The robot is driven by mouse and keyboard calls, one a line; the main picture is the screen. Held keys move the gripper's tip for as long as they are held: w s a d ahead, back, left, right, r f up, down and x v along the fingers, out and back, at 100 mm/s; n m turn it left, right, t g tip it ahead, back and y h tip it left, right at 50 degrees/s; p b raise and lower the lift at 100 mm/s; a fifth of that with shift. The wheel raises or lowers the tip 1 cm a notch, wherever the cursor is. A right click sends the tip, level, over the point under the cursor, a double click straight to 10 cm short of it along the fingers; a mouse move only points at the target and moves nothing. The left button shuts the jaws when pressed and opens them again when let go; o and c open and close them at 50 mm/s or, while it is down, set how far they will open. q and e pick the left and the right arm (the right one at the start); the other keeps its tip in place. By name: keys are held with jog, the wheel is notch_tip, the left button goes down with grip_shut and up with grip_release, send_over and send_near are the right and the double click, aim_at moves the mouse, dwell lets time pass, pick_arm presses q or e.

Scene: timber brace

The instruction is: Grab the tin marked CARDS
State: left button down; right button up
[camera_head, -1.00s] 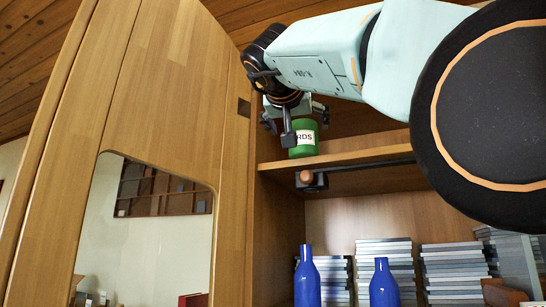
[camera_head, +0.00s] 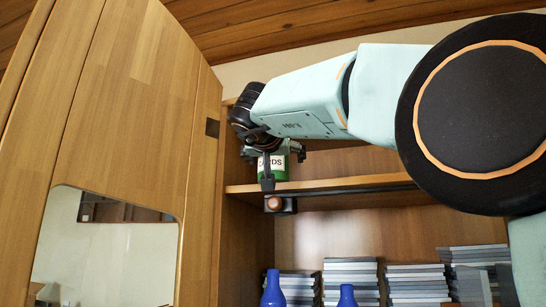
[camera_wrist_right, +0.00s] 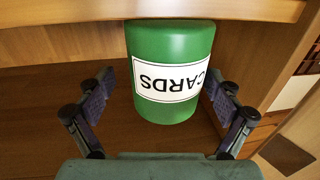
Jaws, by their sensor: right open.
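The green tin (camera_head: 279,170) with a white label stands on the upper shelf of the wooden cabinet. In the right wrist view the tin (camera_wrist_right: 172,48) shows its label upside down, reading CARDS. My right gripper (camera_head: 283,164) is at the tin in the head view and partly covers its label. In the right wrist view the right gripper (camera_wrist_right: 160,108) is open, with one finger on each side of the tin. A gap shows at the left finger; the right finger is close to the tin's edge, and I cannot tell if it touches. My left gripper is not in view.
The shelf's front edge (camera_head: 340,186) runs under the tin, with a dark rail and a round brown knob (camera_head: 274,203) below it. The cabinet side (camera_head: 205,150) is close on the left. Blue bottles (camera_head: 273,290) and stacks (camera_head: 350,280) stand lower down.

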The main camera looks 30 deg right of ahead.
jog(key=shift+w+d+f, duration=0.1)
jog(key=shift+w+f, duration=0.05)
jog(key=shift+w, duration=0.2)
jog(key=shift+w+a+f, duration=0.15)
jog(key=shift+w+a, duration=0.05)
jog(key=shift+w, duration=0.2)
jog(key=shift+s+a, duration=0.2)
jog(key=c, duration=0.3)
jog(key=shift+s+d+r, duration=0.15)
jog(key=shift+s+r, duration=0.1)
jog(key=shift+s, duration=0.2)
jog(key=c, duration=0.3)
jog(key=shift+w+d+f, duration=0.1)
jog(key=shift+d, duration=0.05)
jog(key=c, duration=0.3)
jog(key=shift+w+f, duration=0.1)
jog(key=shift+w, duration=0.2)
jog(key=c, duration=0.3)
jog(key=shift+s, duration=0.1)
jog(key=shift+c, duration=0.7)
